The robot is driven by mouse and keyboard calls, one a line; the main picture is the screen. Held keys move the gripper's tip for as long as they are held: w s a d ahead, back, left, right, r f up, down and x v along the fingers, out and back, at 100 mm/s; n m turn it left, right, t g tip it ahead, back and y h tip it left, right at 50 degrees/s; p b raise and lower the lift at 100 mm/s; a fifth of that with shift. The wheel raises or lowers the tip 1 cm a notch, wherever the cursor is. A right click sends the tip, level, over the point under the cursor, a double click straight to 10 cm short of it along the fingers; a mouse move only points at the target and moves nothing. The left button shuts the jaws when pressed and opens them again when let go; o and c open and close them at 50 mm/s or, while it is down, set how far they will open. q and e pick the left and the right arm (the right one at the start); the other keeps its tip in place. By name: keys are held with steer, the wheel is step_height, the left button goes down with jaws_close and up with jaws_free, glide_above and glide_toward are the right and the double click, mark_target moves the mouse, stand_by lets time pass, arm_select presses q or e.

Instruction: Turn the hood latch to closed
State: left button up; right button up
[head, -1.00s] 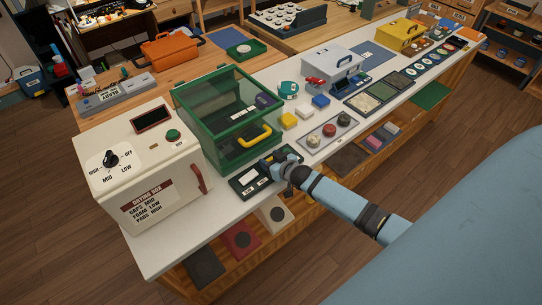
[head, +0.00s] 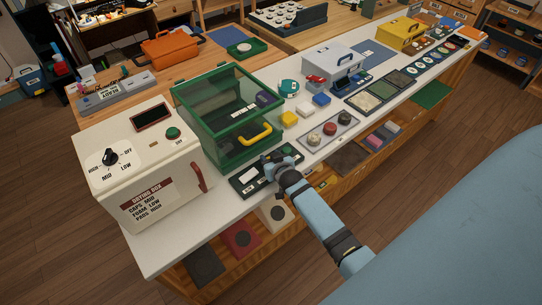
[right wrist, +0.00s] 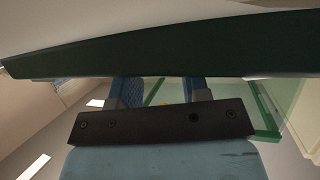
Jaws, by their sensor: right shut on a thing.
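My right gripper (head: 270,165) is over this panel, close to the hood's front, and is shut on what I take to be the hood latch. The gripper hides the latch, so its position cannot be read. In the right wrist view a dark green strip (right wrist: 160,45) crosses just beyond the fingers (right wrist: 160,90) and hides their tips. My left gripper is not in view.
A cream drying box (head: 145,165) with a dial and red handle stands left of the hood. The counter's front edge (head: 190,242) is bare at the left.

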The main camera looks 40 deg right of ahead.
steer(key=shift+w+r, duration=0.1)
steer(key=shift+r, duration=0.1)
steer(key=o, duration=0.9)
steer(key=shift+c, duration=0.2)
steer(key=shift+o, duration=0.3)
steer(key=shift+f, duration=0.1)
steer(key=b+v, duration=0.1)
steer(key=v, duration=1.3)
